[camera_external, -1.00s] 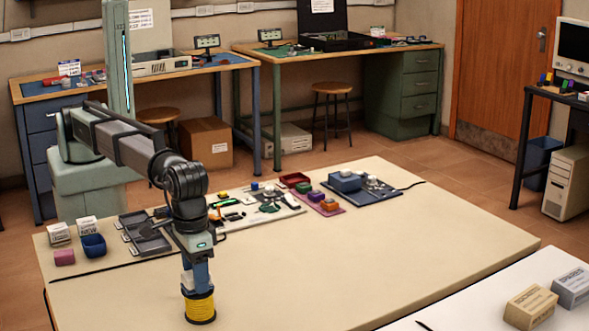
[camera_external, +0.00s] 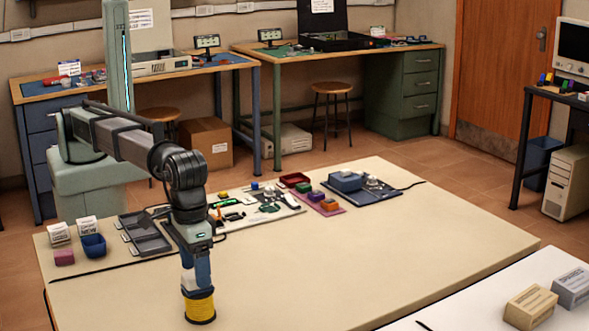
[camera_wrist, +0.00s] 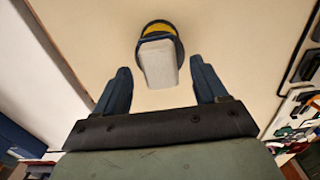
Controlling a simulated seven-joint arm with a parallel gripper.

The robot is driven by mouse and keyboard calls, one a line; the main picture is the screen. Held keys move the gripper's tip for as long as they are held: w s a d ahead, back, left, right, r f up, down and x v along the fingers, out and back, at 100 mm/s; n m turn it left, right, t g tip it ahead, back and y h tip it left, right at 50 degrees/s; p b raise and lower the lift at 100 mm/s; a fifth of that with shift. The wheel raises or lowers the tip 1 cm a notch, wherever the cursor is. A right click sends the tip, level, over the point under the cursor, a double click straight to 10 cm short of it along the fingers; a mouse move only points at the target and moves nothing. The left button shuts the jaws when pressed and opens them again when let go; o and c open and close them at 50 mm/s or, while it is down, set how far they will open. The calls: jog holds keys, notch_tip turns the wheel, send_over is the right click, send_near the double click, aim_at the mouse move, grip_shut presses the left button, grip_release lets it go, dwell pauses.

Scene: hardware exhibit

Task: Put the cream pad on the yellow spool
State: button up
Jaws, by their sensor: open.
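The yellow spool (camera_external: 200,306) stands upright near the table's front edge. In the wrist view its yellow side (camera_wrist: 158,26) and dark rim show behind the pad. The cream pad (camera_wrist: 158,64) looks pale and blocky and lies over the spool's top, apparently resting on it. In the external view only a pale sliver of the pad (camera_external: 188,280) shows beside my finger. My gripper (camera_external: 197,284) points down just above the spool. In the wrist view my gripper (camera_wrist: 160,70) is open, with a finger on each side of the pad and gaps between.
A grey tray (camera_external: 146,236), a blue bin (camera_external: 93,246), a pink block (camera_external: 64,257) and white boxes (camera_external: 60,233) stand at the table's left. Several parts and boards line the back. The table's middle and right are clear.

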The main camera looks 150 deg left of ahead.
notch_tip(320, 180, up, 10)
dwell(0.4)
jog(key=shift+a, duration=0.1)
